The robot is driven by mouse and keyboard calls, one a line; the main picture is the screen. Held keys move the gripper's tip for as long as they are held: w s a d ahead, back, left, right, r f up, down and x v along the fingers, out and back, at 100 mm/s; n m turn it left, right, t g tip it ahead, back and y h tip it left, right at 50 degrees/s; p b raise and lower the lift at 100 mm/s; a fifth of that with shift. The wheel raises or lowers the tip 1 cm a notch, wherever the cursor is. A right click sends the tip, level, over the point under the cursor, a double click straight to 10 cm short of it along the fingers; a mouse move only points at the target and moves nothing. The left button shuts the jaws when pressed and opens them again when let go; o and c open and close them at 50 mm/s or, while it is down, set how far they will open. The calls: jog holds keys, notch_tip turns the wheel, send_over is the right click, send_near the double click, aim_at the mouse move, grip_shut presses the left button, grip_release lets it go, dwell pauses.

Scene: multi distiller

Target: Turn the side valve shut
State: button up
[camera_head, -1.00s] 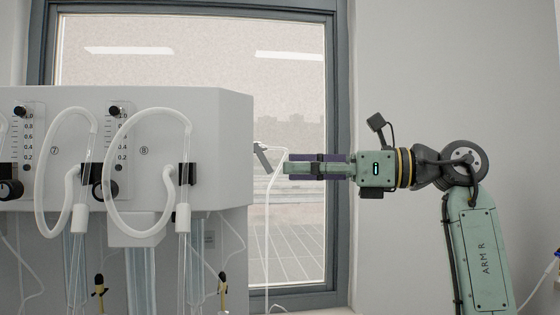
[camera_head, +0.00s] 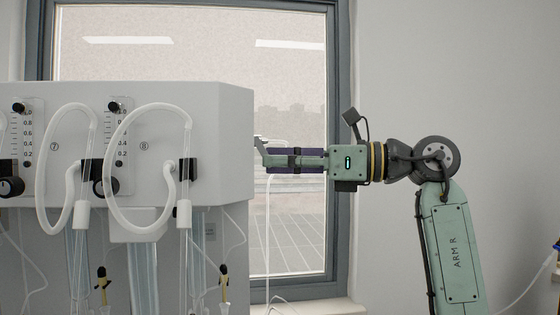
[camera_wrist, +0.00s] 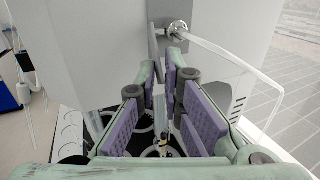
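The side valve is on the right side wall of the white distiller. In the head view its grey lever (camera_head: 259,145) slants down to the right, right at my fingertips. In the wrist view the round metal valve body (camera_wrist: 178,30) is just beyond my fingers, with the grey lever (camera_wrist: 154,42) to its left. My gripper (camera_head: 264,157) points left at the valve. In the wrist view its purple-padded fingers (camera_wrist: 161,70) are apart with a narrow gap, the lever's lower end at the gap's far end. I cannot tell whether a finger touches the lever.
The white distiller cabinet (camera_head: 226,125) stands left of my gripper, with looped tubes (camera_head: 118,150) on its front. A thin clear hose (camera_head: 267,225) hangs from the valve; it bends right in the wrist view. The window (camera_head: 300,230) is behind, with free room below my arm.

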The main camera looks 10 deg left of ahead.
jog(key=shift+s+f, duration=0.1)
grip_shut()
jog(key=y+b, duration=0.1)
jog(key=b, duration=0.1)
jog(key=a+m+y+b, duration=0.1)
jog(key=b, duration=0.1)
jog(key=shift+s+f+y+b, duration=0.2)
jog(key=shift+f+y+b, duration=0.15)
jog(key=shift+y, duration=0.05)
jog(key=o, duration=0.6)
grip_release()
jog(key=v, duration=1.2)
